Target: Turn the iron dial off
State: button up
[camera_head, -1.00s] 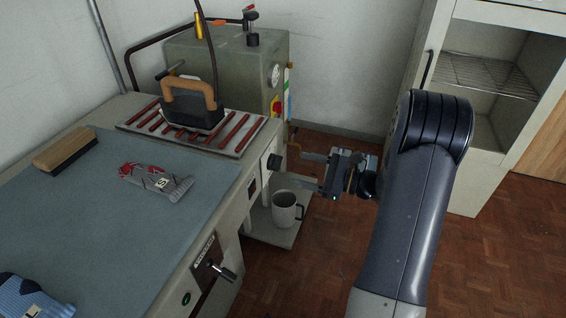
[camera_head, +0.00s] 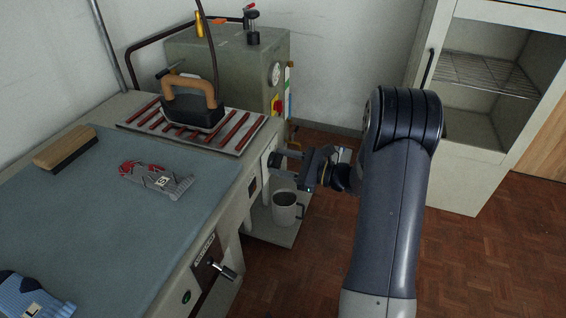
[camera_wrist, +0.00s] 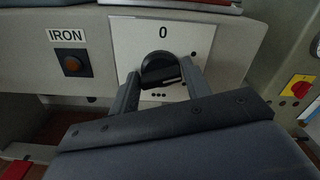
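The iron dial (camera_wrist: 160,71) is a round black knob on a white plate (camera_wrist: 190,37) with a "0" above it and dots below. A pale mark shows on its lower right side; where it points is hard to tell. My gripper (camera_wrist: 161,76) is at the dial, with one finger on each side of it. The fingers look open, with little gap to the knob; contact is unclear. In the head view my gripper (camera_head: 290,163) reaches the station's front panel from the right and partly hides the dial (camera_head: 275,160).
An amber lamp (camera_wrist: 72,64) labelled IRON is left of the dial. The iron (camera_head: 192,108) rests on a slatted stand. A red and yellow switch (camera_head: 277,107) is on the box behind. Socks lie on the table.

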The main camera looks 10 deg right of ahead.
jog(key=c, duration=0.5)
jog(key=shift+f+b, duration=0.1)
jog(key=shift+b, duration=0.3)
jog(key=n+b, duration=1.3)
jog(key=b, duration=0.6)
jog(key=shift+s+f+n, duration=0.1)
jog(key=shift+f+n, duration=0.05)
jog(key=shift+n, duration=0.15)
jog(key=shift+b, duration=0.3)
jog(key=o, duration=0.9)
